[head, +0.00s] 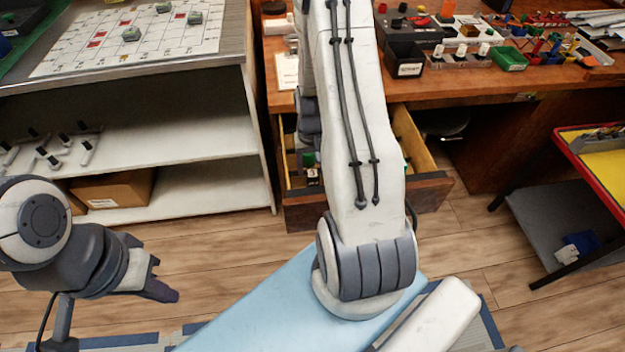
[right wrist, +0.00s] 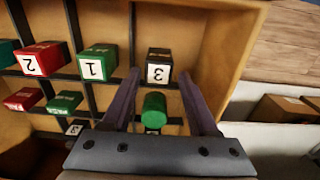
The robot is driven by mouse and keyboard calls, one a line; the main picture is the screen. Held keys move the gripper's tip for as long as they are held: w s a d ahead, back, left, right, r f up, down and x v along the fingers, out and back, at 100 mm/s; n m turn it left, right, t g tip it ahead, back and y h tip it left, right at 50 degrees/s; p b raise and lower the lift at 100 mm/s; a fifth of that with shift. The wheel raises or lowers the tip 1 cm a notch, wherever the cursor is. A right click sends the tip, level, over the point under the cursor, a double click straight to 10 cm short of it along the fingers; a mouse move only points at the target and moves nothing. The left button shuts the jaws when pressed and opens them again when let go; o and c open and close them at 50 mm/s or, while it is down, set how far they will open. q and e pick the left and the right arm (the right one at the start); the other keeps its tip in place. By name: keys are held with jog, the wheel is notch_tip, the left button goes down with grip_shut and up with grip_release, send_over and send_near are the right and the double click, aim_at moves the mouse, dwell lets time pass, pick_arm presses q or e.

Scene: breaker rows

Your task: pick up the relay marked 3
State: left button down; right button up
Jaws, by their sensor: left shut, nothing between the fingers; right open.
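The relay marked 3 (right wrist: 159,66) is dark with a white label and sits in a compartment of the open drawer in the right wrist view. My right gripper (right wrist: 160,84) is open, its two fingertips pointing at either side of this relay's label. I cannot tell how far the tips are from it. A green block (right wrist: 154,110) shows between the fingers, nearer the camera. In the head view the wooden drawer (head: 428,190) is mostly hidden behind my right arm, as is that gripper. My left gripper (head: 158,278) is shut and empty above the floor at lower left.
Beside the relay are a green relay marked 1 (right wrist: 98,63), a red relay marked 2 (right wrist: 42,59) and several others, with dark dividers between them. The desk (head: 470,85) above the drawer is crowded. A shelf unit (head: 190,140) stands left.

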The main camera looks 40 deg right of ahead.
aim_at(312, 173)
notch_tip(312, 173, down, 5)
jog(key=shift+s+b, duration=0.15)
jog(key=shift+b, duration=0.25)
grip_shut()
jog(key=shift+r, duration=0.15)
